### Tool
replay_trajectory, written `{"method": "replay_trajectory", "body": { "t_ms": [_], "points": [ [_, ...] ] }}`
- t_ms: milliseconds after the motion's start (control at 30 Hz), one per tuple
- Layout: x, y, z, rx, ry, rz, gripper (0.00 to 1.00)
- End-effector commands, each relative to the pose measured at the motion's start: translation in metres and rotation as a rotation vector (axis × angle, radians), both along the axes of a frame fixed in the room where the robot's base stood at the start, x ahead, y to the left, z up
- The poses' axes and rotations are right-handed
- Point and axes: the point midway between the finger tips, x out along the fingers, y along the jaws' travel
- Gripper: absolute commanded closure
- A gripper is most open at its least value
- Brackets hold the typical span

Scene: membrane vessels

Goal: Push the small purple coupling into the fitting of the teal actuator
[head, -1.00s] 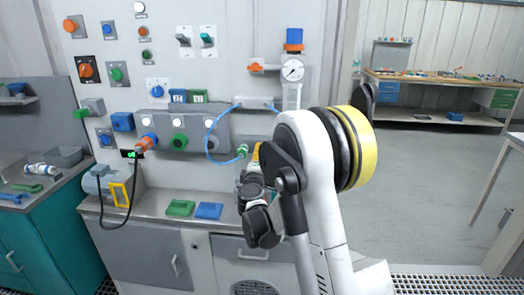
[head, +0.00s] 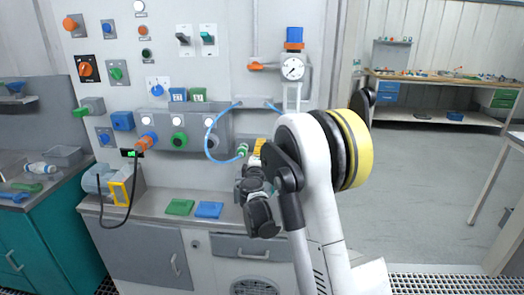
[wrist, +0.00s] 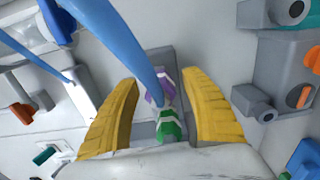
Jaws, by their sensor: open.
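In the wrist view, a small purple part (wrist: 154,99), taken as the coupling, sits at the end of a blue hose. It adjoins a green and white piece (wrist: 168,128). Both lie between the two yellow fingers of my gripper (wrist: 160,80), which are spread apart with a gap on each side. The hose crosses in front and partly hides the purple part. In the head view, the green hose end (head: 242,151) shows just left of my gripper (head: 257,148); purple cannot be made out there. I cannot clearly identify a teal actuator or its fitting.
A wall panel carries a grey block (head: 160,115) with knobs, plus a pressure gauge (head: 293,68). The blue hose (head: 208,133) loops near my gripper. Green (head: 180,207) and blue (head: 209,210) plates lie on the counter below. Open floor lies to the right.

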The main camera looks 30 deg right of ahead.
Motion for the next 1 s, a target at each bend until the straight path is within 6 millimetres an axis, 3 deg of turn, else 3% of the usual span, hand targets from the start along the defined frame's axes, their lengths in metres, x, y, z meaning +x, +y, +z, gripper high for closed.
{"method": "replay_trajectory", "body": {
  "t_ms": [900, 933, 1000],
  "points": [
    [-0.0001, 0.0001, -0.0002, 0.0, 0.0, 0.0, 0.45],
    [-0.0001, 0.0001, -0.0002, 0.0, 0.0, 0.0, 0.47],
    [-0.0001, 0.0001, -0.0002, 0.0, 0.0, 0.0, 0.68]
  ]
}}
